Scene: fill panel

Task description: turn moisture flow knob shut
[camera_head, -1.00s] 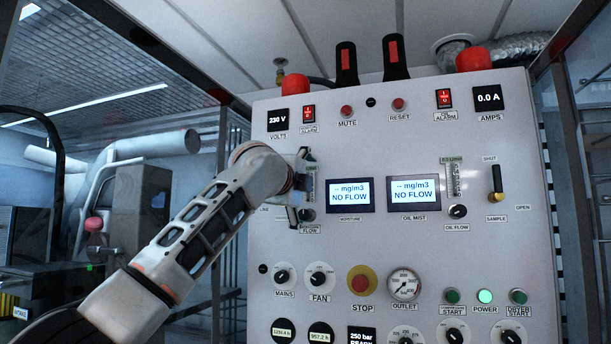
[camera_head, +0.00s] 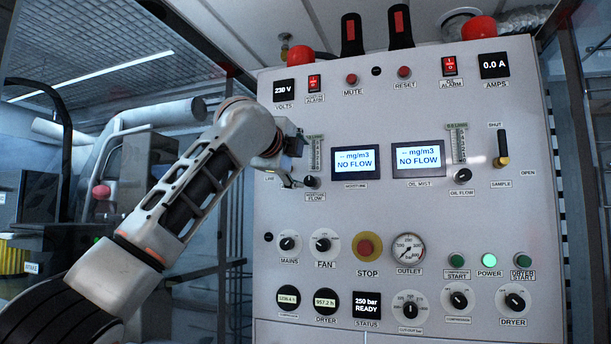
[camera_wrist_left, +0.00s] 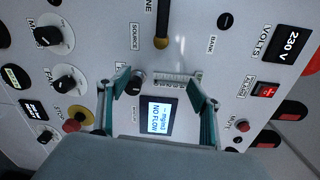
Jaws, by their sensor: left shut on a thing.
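The moisture flow knob (camera_head: 311,182) is a small dark round knob below a clear flow tube, left of the moisture display (camera_head: 355,162). It also shows in the left wrist view (camera_wrist_left: 136,84). My left gripper (camera_head: 292,163) is at the panel face, just left of the knob and tube. In the left wrist view its two green-edged fingers (camera_wrist_left: 163,97) stand well apart, with the knob between them, close beside one finger. I take the grip as shut on the knob; firm contact is hard to see. The display reads NO FLOW. My right gripper is out of view.
The oil flow knob (camera_head: 463,175) and sample lever (camera_head: 501,162) are to the right. The red STOP button (camera_head: 367,247), mains knob (camera_head: 289,244) and fan knob (camera_head: 323,244) sit below. The bare panel between these rows is clear.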

